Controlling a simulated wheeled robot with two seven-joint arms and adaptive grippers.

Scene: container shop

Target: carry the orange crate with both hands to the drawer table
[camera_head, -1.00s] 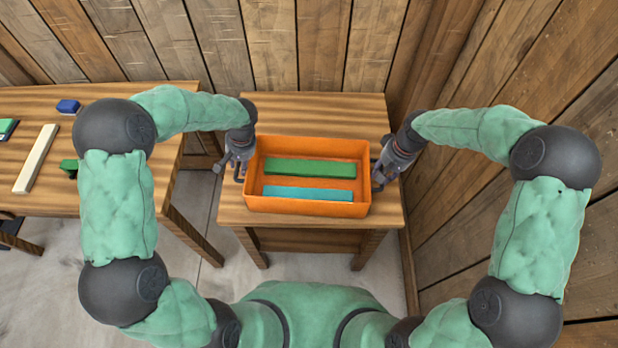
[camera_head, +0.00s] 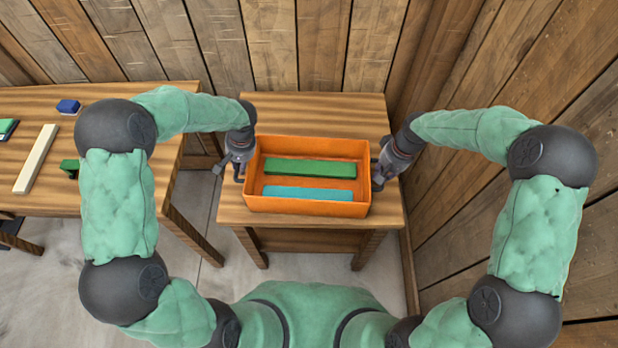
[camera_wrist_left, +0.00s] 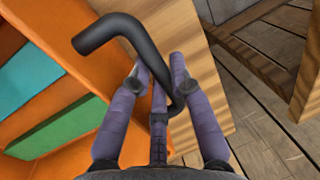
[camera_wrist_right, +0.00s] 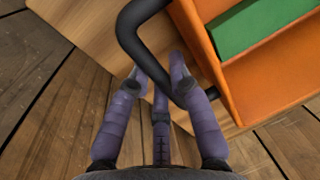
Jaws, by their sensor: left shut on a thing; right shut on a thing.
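The orange crate (camera_head: 305,208) is level over the top of the drawer table (camera_head: 320,112). I cannot tell for sure whether its bottom touches the wood. A green block (camera_head: 310,168) and a blue block (camera_head: 308,193) lie in it. My left gripper (camera_head: 235,170) is at the crate's left side. In the left wrist view its fingers close around a black handle (camera_wrist_left: 112,27) on that side. My right gripper (camera_head: 381,178) is at the right side, its fingers closed around the other black handle (camera_wrist_right: 128,32). The fingertips are partly hidden by the handles.
A longer wooden table (camera_head: 40,200) stands at the left with a pale bar (camera_head: 36,158), a blue block (camera_head: 68,106) and green pieces. Plank walls (camera_head: 320,45) close off the back and right. The drawer table's rear strip is bare.

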